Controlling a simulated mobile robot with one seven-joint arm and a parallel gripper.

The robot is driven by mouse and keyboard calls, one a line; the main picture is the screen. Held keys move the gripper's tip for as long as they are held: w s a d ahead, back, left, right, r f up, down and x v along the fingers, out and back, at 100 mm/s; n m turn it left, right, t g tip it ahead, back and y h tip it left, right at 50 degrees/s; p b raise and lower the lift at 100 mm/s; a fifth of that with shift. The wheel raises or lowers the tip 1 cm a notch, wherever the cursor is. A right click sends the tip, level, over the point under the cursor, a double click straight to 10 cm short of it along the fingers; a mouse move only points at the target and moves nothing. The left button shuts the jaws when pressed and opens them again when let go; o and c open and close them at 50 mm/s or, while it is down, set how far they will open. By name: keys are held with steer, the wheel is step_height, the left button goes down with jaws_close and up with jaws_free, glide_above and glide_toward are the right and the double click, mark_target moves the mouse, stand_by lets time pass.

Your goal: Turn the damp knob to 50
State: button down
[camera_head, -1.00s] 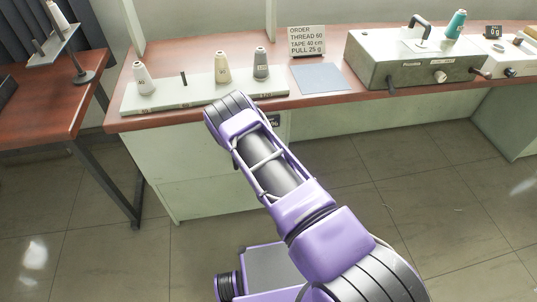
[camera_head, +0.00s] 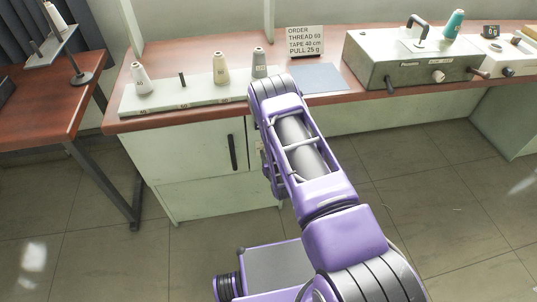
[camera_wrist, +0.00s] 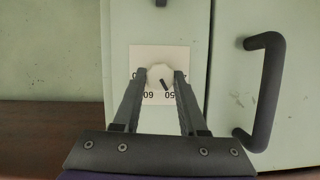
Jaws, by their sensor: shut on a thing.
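The damp knob (camera_wrist: 160,74) is a small round off-white knob on a white label plate (camera_wrist: 152,53) on a pale green cabinet face in the wrist view. A dark pointer mark on the knob slants down and right, toward the printed 50. A 60 is printed to the lower left, and other figures are partly hidden by the fingers. My gripper (camera_wrist: 160,79) has one dark finger on each side of the knob and is shut on it. In the head view my arm hides the knob and the gripper.
A dark bar handle (camera_wrist: 265,90) stands out from the door just right of the knob. In the head view a wooden counter (camera_head: 330,103) above carries thread cones, an order sign (camera_head: 304,42) and a metal machine (camera_head: 410,62). Open tiled floor lies in front.

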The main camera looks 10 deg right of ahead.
stand_by(0.3)
steer(key=shift+c, duration=2.2)
jaws_free()
steer(key=p+v, duration=0.2)
steer(key=v, duration=1.5)
steer(key=shift+s+r, duration=0.15)
